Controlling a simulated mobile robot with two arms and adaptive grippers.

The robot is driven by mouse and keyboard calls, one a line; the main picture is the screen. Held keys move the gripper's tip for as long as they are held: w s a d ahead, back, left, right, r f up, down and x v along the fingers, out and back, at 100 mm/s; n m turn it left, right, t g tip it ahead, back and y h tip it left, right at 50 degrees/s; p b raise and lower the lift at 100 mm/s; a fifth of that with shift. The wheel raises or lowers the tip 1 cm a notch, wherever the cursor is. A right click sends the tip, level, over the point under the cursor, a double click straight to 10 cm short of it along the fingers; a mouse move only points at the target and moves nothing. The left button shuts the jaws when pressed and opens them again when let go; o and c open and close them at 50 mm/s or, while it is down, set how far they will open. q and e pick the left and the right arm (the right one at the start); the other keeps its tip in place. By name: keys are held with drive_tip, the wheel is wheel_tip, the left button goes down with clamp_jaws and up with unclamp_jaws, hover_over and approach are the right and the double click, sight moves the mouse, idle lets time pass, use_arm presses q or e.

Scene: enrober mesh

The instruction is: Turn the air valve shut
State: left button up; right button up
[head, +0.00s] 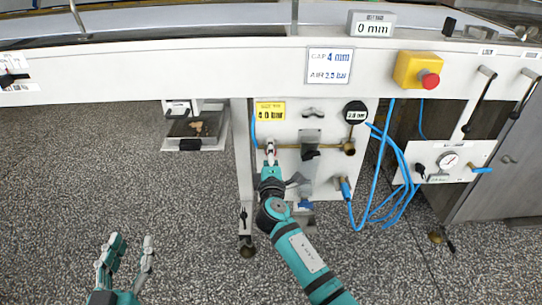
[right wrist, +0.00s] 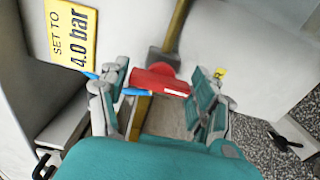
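The air valve's red handle (head: 270,147) is on the white panel under the yellow 4.0 bar label, at the left end of a brass pipe (head: 285,146). In the right wrist view the red handle (right wrist: 160,80) lies between the fingers of my right gripper (right wrist: 165,88). These fingers are apart, one on each side of it; whether either touches it I cannot tell. My right gripper also shows at the panel in the head view (head: 270,164), partly hiding the valve. My left gripper (head: 128,258) is open and empty at the lower left, far from the valve.
The yellow label (right wrist: 72,38) reads "SET TO 4.0 bar". A black round gauge (head: 355,112), looped blue hoses (head: 383,200) and a yellow box with a red button (head: 418,70) are to the right. The speckled floor at the left is mostly clear.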

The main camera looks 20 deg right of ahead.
drive_tip(key=shift+o, duration=1.2)
drive_tip(key=shift+s, duration=0.15)
drive_tip(key=v, duration=1.1)
drive_tip(key=shift+s+a, duration=0.2)
drive_tip(key=shift+s, duration=0.15)
